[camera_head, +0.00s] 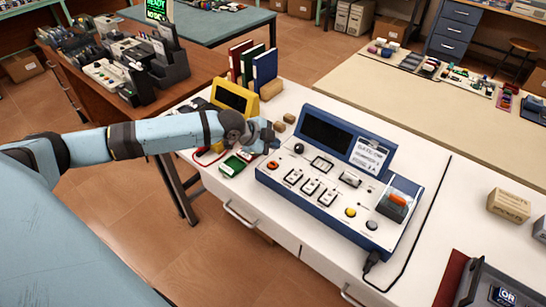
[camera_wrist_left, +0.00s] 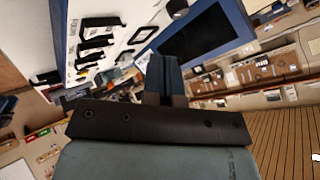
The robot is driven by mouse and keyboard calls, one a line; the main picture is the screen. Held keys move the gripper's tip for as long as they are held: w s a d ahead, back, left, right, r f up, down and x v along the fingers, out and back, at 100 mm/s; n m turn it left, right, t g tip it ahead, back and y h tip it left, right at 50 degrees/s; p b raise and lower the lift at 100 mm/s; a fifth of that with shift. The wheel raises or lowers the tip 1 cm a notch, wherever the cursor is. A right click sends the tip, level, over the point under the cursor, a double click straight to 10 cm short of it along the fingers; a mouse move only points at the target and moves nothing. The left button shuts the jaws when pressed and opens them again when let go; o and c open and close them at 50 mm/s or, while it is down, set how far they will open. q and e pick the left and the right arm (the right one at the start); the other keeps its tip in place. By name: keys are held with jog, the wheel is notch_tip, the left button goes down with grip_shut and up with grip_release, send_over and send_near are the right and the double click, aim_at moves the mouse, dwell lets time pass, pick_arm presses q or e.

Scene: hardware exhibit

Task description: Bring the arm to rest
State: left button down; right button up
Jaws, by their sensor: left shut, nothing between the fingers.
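My left arm (camera_head: 170,132) comes in from the left, light blue with dark joints, and reaches over the white table (camera_head: 230,195). My left gripper (camera_head: 272,140) is above the table, left of the blue-framed control panel (camera_head: 330,170). In the left wrist view the two fingers (camera_wrist_left: 163,72) are together with nothing between them. The panel shows there too, tilted, with its dark screen (camera_wrist_left: 205,38) behind the fingers. I cannot tell how high the gripper is above the table. My right gripper is not in view.
A yellow-framed device (camera_head: 233,97), upright binders (camera_head: 263,70) and small wooden blocks (camera_head: 289,118) stand behind the gripper. A green board (camera_head: 233,166) lies below the arm. A black cable (camera_head: 425,215) runs right of the panel. A cardboard box (camera_head: 508,205) sits farther right.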

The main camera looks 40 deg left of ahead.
pick_arm(q)
jog(key=shift+r, duration=0.1)
dwell(0.3)
jog(key=shift+d, duration=0.1)
jog(key=s+d+f+n+h+p, duration=0.2)
jog(key=s+d+f+p, duration=0.15)
jog(key=s+d, duration=0.45)
jog(key=s+d+f+n+t+y+p, duration=0.1)
jog(key=s+d+n, duration=0.3)
jog(key=s, duration=0.5)
jog(key=s+d+f+n+t+y+p, duration=0.2)
jog(key=s+d+f+n+p, duration=0.1)
jog(key=s, duration=0.6)
jog(key=d+n+p, duration=0.1)
jog(key=n, duration=0.1)
jog(key=shift+s+d+n, duration=0.15)
jog(key=shift+s+n, duration=0.15)
jog(key=shift+n, duration=0.1)
jog(key=shift+f, duration=0.1)
